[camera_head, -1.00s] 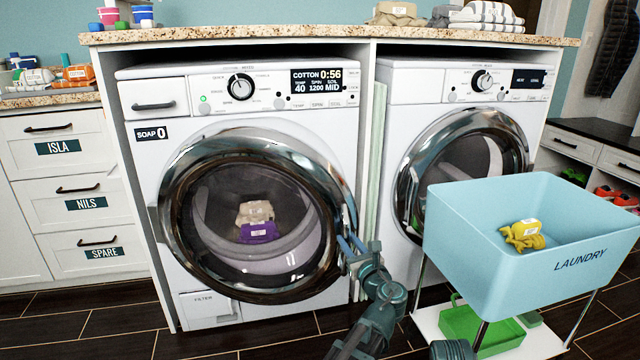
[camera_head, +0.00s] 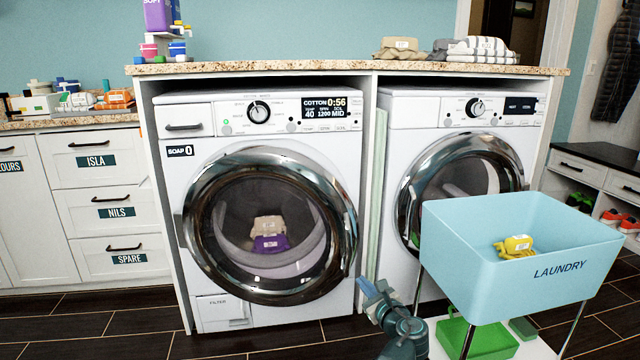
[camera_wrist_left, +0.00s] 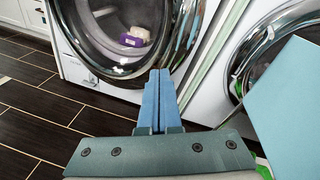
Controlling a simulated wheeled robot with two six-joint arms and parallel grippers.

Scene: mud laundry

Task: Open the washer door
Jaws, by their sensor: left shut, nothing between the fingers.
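The left machine is the washer (camera_head: 180,270), white, with a lit "COTTON 0:56" display. Its round chrome-rimmed glass door (camera_head: 340,210) looks shut or nearly shut; I cannot tell if there is a small gap. Behind the glass lie a beige bundle (camera_head: 268,226) and a purple bundle (camera_head: 272,243). My left gripper (camera_head: 368,288) is shut and empty, in front of the machine, low and to the right of the door rim, apart from it. In the left wrist view its blue fingers (camera_wrist_left: 160,76) are together below the door rim (camera_wrist_left: 188,40). My right gripper is not in view.
A blue laundry bin (camera_head: 470,250) with a yellow bundle (camera_head: 514,246) stands close on the right, before a second front-loader (camera_head: 408,130). A green tray (camera_head: 490,340) sits beneath it. Drawers (camera_head: 95,215) stand at the left. The floor before the washer is clear.

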